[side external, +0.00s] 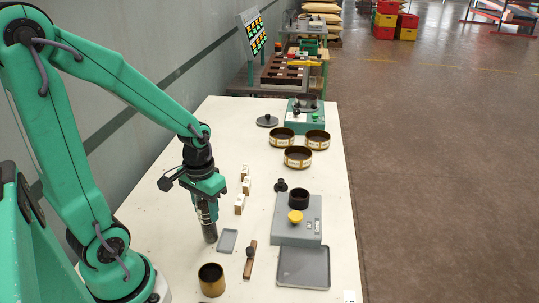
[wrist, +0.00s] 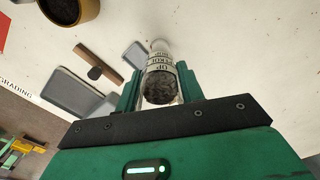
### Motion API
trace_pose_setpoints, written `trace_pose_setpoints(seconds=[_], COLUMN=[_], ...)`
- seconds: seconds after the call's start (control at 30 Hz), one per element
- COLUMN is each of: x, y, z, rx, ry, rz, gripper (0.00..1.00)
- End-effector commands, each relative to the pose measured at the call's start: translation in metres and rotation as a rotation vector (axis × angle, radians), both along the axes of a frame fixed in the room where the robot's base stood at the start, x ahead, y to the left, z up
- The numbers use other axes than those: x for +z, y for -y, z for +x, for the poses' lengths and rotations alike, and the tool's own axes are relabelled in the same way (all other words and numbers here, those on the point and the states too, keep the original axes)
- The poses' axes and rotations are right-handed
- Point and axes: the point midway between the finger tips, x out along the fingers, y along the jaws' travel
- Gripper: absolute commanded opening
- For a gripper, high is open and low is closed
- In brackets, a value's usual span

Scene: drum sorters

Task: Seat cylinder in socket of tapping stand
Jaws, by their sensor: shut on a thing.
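My gripper (side external: 206,200) points down over the left part of the table and is shut on a cylinder (side external: 210,231). The cylinder is clear, with a white printed label and dark grainy contents, and hangs roughly upright. In the wrist view the cylinder (wrist: 160,68) sits between my gripper's green fingers (wrist: 160,88). Whether its lower end touches the table is unclear. The stand is not clear in the wrist view.
A small grey tray (side external: 228,240), a wooden brush (side external: 250,259) and a larger tray (side external: 304,267) lie nearby. A brown cup (side external: 211,280) stands at the front. Small white-labelled blocks (side external: 240,204) stand right of my gripper. Several round sieves (side external: 298,157) are farther back.

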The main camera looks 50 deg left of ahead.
Motion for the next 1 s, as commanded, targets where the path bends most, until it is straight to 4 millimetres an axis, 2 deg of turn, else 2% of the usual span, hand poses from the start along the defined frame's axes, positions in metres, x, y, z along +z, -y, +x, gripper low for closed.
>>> trace_pose_setpoints(seconds=[0.43,0.47,0.53,0.57,1.0], x=[-0.0035,-0.0033,-0.0032,-0.0031,0.0002], y=[0.0,0.0,0.0,0.0,-0.0001], z=[0.0,0.0,0.0,0.0,0.0002], rx=[0.0,0.0,0.0,0.0,0.0], ry=[0.0,0.0,0.0,0.0,0.001], rz=[0.0,0.0,0.0,0.0,0.0], gripper=[0.13,0.44,0.57,0.6,0.6])
